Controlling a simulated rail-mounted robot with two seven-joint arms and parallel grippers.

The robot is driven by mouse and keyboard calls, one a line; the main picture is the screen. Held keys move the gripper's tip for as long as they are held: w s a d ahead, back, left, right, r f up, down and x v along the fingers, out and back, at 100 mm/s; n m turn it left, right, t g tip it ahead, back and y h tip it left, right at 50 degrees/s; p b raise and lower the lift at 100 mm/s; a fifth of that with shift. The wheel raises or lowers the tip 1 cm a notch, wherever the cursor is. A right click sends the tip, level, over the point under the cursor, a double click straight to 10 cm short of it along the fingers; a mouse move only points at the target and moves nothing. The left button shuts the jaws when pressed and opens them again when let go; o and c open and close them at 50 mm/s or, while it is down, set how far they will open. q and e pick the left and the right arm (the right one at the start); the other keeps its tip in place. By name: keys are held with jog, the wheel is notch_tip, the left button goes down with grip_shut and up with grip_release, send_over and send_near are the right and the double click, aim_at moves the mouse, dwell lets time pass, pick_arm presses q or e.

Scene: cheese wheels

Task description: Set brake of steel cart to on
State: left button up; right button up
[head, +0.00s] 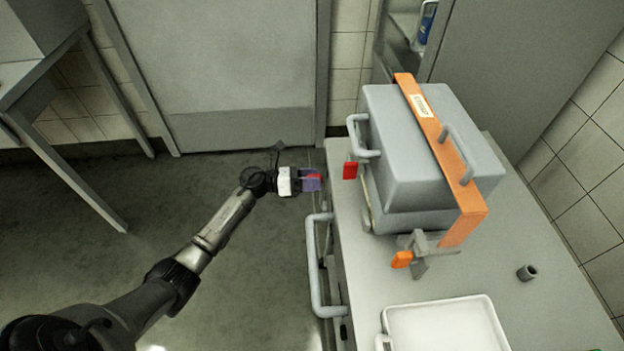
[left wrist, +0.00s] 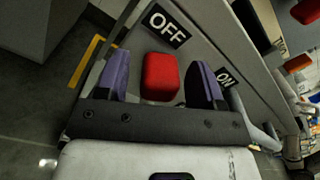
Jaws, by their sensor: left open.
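The steel cart (head: 365,285) stands at the right in the head view, with a grey bar handle (head: 316,265) on its left side. In the left wrist view, a red brake block (left wrist: 161,77) sits on the cart's side panel. A black OFF label (left wrist: 166,26) is above it and an ON label (left wrist: 224,77) is to its right, partly covered by a finger. My left gripper (head: 312,180) is open at the cart's side, its purple fingers on either side of the red block. I cannot tell whether they touch it. My right gripper is not in view.
A grey lidded box (head: 385,130) with an orange strap (head: 440,130) and red tag (head: 350,170) stands on the cart. A white tray (head: 490,320) and small dark cup (head: 527,272) are nearby. A table (head: 45,70) is at the far left. The floor left of the cart is clear.

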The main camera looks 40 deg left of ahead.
pick_arm(q)
grip_shut()
dwell(0.7)
